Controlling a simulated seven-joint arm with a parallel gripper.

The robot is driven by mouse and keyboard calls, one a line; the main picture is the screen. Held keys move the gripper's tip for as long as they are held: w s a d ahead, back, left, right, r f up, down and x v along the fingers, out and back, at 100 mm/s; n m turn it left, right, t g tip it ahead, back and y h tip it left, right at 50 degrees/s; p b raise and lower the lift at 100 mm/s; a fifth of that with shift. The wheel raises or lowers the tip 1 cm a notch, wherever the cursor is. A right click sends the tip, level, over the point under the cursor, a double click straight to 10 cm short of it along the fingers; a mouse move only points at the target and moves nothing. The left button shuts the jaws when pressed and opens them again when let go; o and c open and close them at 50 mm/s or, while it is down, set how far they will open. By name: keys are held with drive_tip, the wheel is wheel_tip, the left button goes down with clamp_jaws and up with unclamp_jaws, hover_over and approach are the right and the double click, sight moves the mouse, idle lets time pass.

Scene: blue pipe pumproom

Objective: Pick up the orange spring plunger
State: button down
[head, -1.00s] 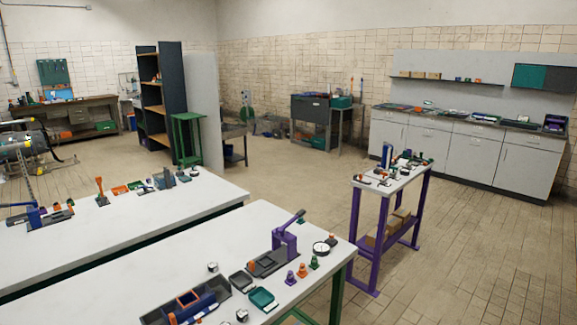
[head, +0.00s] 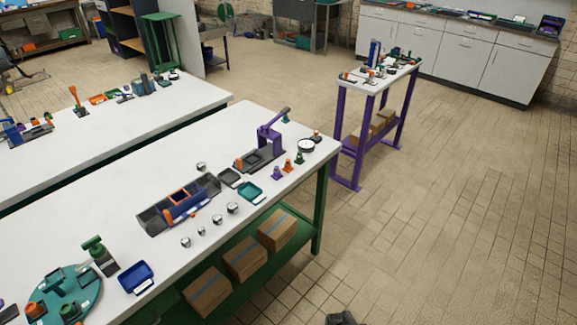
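A small orange knobbed piece (head: 288,165), which looks like the orange spring plunger, stands upright near the right edge of the nearer white workbench (head: 110,210). It is between a similar purple piece (head: 276,172) and a similar green piece (head: 299,158). It is too small to see fine detail. No gripper fingers show. Only a dark grey shape shows at the bottom edge, and I cannot tell what part it is.
A purple-handled press (head: 265,150), a round dial (head: 306,146) and a teal tray (head: 250,192) are close by. A grey tray with orange parts (head: 160,214) lies left. A purple-legged table (head: 343,140) stands behind. The floor to the right is clear.

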drive_tip(key=c, duration=0.8)
unclamp_jaws()
